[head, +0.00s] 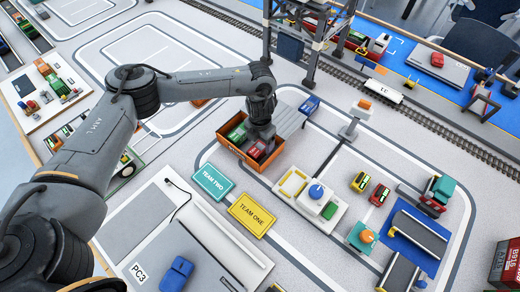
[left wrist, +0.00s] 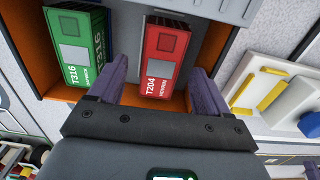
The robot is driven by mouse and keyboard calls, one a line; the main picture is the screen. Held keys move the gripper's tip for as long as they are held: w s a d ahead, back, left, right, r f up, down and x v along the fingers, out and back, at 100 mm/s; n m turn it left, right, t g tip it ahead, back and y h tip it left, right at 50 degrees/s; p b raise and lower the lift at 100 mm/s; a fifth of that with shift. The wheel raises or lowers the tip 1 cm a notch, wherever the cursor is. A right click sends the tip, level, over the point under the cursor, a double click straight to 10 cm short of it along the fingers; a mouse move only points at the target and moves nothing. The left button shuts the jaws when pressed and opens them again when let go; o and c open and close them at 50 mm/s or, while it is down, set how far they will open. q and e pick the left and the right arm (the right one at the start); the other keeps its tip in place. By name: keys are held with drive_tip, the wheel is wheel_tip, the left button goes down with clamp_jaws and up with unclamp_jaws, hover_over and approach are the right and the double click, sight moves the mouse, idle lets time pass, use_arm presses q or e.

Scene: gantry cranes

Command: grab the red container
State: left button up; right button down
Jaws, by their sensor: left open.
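The red container (left wrist: 162,60), marked T204, lies in an orange-walled tray (left wrist: 22,48) beside a green container (left wrist: 75,50) marked T316. In the head view the red container (head: 257,150) is partly hidden by my left gripper (head: 262,134), which is over the tray (head: 235,153). In the left wrist view the purple fingers of my left gripper (left wrist: 158,85) are open, one on each side of the red container. The left finger is in the gap between the red and green containers. I cannot tell whether the fingers touch the red container. My right gripper is not in view.
A grey slab (head: 287,122) adjoins the tray's far side. Team signs in teal (head: 212,181) and yellow (head: 251,214) lie in front of the tray. A white block with a blue knob (head: 316,194) stands to the right. A gantry crane (head: 313,45) rises behind.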

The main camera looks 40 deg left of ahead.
sight(260, 147)
use_arm(q)
drive_tip(key=shift+s+f, duration=0.1)
drive_tip(key=shift+f, duration=1.7)
drive_tip(key=shift+c, duration=0.2)
drive_tip(key=c, duration=1.1)
drive_tip(key=shift+o, duration=0.2)
drive_tip(key=shift+r, duration=0.1)
